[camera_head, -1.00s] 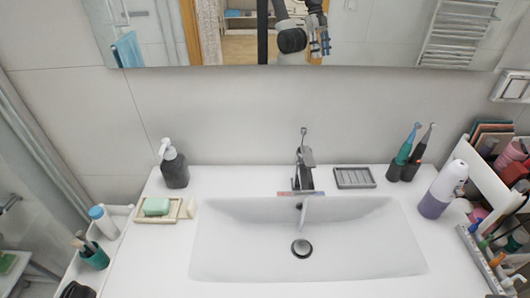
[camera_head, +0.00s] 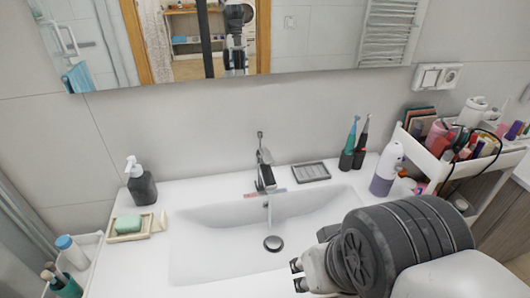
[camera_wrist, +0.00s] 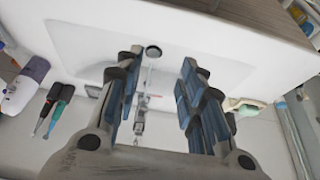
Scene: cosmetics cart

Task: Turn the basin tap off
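The basin tap (camera_head: 265,178) is a chrome mixer at the back of the white basin (camera_head: 200,250), with its lever sticking up. A thin stream of water (camera_head: 269,212) falls from its spout toward the drain. My gripper (camera_head: 297,275) is at the lower right in the head view, in front of the tap and apart from it; my arm hides the basin's right part. In the wrist view my gripper (camera_wrist: 160,80) is open and empty, and the tap (camera_wrist: 140,122) shows in the gap between its fingers.
A soap dispenser (camera_head: 141,185) and soap dish (camera_head: 128,228) stand left of the basin. A grey tray (camera_head: 311,172), toothbrushes (camera_head: 353,150) and a white-and-purple bottle (camera_head: 386,170) stand right of the tap. A mirror (camera_head: 320,35) hangs above. The counter beside the tap's left is clear.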

